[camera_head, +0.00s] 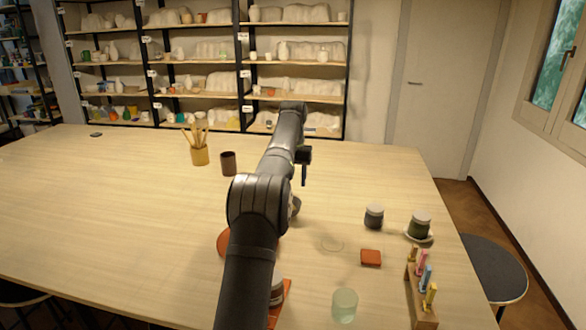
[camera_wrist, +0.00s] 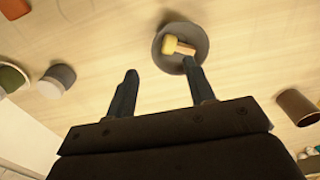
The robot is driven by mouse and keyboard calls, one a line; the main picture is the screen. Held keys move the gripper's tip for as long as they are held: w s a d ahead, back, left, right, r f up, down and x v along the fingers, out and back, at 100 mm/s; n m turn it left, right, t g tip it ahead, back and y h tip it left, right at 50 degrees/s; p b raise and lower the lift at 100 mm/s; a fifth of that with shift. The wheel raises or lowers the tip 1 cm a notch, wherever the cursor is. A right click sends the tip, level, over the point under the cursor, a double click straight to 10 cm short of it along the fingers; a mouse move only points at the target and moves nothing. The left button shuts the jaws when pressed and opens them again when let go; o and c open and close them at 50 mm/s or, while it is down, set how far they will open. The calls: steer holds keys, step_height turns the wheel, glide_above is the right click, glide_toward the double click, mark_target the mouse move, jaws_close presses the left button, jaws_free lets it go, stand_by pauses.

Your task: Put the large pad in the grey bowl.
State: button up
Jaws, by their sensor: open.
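The grey bowl (camera_wrist: 160,57) is below my gripper in the wrist view, near the right fingertip. A yellow rounded piece and a tan-orange piece (camera_wrist: 185,49) lie in it; I cannot tell whether either is a pad. In the head view my arm hides most of the bowl. A small orange-red block (camera_head: 370,258), possibly a pad, lies on the table at the right; a similar one (camera_wrist: 14,8) is at the wrist view's top left corner. I cannot tell which thing is the large pad. My gripper (camera_wrist: 160,66) is open, with nothing between its fingers; it also shows above the table (camera_head: 304,172).
Two dark jars with pale lids (camera_head: 374,217) (camera_head: 420,225), a rack of coloured sticks (camera_head: 424,290) and a pale green glass (camera_head: 344,305) stand at the right. A brown cup (camera_head: 228,163) and tool pot (camera_head: 199,155) stand behind. The table's left is mostly clear.

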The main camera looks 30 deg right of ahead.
steer(key=shift+r, duration=2.05)
steer(key=shift+f, duration=0.1)
step_height(320, 180, down, 13)
steer(key=shift+r, duration=1.35)
steer(key=shift+f, duration=0.1)
